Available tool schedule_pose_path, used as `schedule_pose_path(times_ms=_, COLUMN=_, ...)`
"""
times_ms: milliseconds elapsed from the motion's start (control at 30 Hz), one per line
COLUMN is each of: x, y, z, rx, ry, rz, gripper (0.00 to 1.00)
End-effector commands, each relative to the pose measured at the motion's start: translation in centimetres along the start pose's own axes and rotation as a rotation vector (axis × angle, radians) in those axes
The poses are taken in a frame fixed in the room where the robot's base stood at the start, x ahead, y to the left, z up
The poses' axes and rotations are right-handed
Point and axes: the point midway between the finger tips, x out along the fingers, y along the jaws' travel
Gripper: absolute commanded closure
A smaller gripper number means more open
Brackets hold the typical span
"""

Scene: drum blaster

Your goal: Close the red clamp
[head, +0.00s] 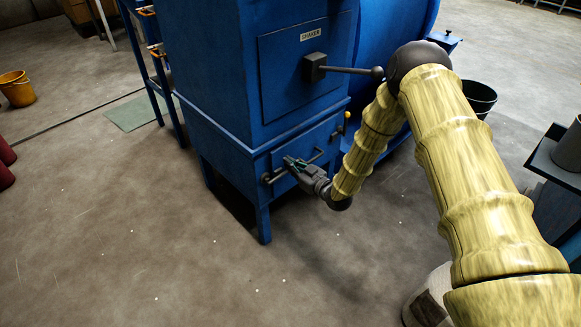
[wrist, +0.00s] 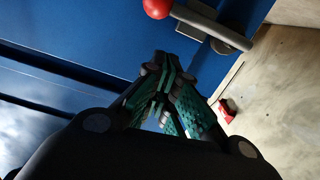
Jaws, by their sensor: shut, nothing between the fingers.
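My gripper (head: 290,163) is shut and empty. It is in front of the small lower door (head: 325,140) of the blue shaker cabinet, close to that door's bar handle (head: 268,179); I cannot tell whether they touch. In the wrist view the gripper's green-padded fingers (wrist: 160,72) are together in front of a blue panel. A red ball knob (wrist: 157,8) on a grey lever (wrist: 215,27) shows at the top, beyond the fingertips and apart from them. A small red piece (wrist: 227,110) lies to the right. I cannot tell which of these belongs to the red clamp.
The blue cabinet (head: 215,70) has a larger upper door with a black ball-ended lever (head: 345,70). A blue drum (head: 395,25) stands behind my arm. A yellow bucket (head: 17,88) is at the far left, a dark bucket (head: 480,97) at right. The floor (head: 130,230) before the cabinet is clear.

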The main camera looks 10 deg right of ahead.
Motion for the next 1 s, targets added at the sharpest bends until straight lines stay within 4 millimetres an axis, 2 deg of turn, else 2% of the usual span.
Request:
schedule_pose_path(times_ms=33, x=-0.1, y=0.1, z=-1.4, rx=0.000, ry=0.000, rz=-0.001, gripper=1.00)
schedule_pose_path(times_ms=100, x=-1.5, y=0.0, z=-0.7, rx=0.002, ry=-0.004, rz=0.000, gripper=1.00)
schedule_pose_path(times_ms=500, x=-8.3, y=0.1, z=-0.8, rx=0.001, ry=-0.001, rz=-0.001, gripper=1.00)
schedule_pose_path(times_ms=700, x=-9.8, y=0.0, z=-0.7, rx=0.001, ry=-0.001, rz=-0.001, gripper=1.00)
schedule_pose_path(times_ms=1000, x=-10.1, y=0.0, z=-0.7, rx=0.001, ry=0.000, rz=-0.001, gripper=1.00)
